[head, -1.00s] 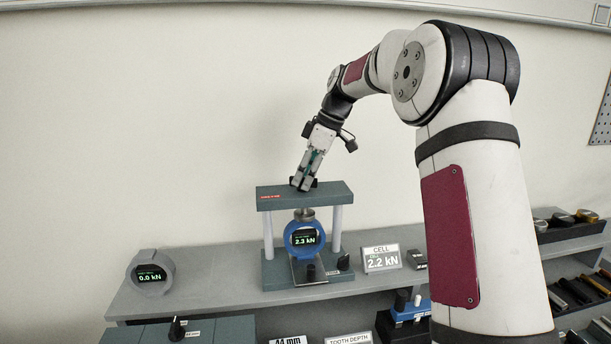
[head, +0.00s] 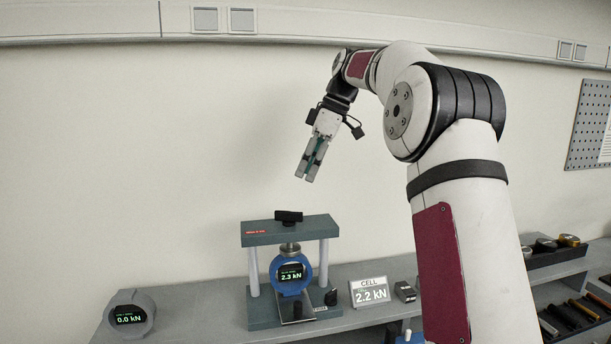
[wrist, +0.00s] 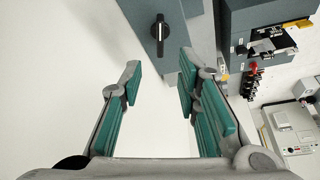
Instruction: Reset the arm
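My gripper (head: 306,178) hangs above the tensile frame (head: 290,229), fingers pointing down and clear of it. In the wrist view its two teal-padded fingers (wrist: 161,72) stand apart with nothing between them. A black knob (head: 289,216) sits on top of the frame's crossbeam; a black knob with a white line also shows beyond the fingertips in the wrist view (wrist: 158,33). The frame holds a blue round gauge (head: 291,278) reading 2.3 kN. A CELL display (head: 369,291) beside it reads 2.2 kN.
A grey gauge (head: 130,314) reading 0.0 kN stands at the left of the grey bench. Racks of cylindrical parts (head: 555,246) stand at the right. A pegboard (head: 590,125) hangs on the right wall. The air around my gripper is free.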

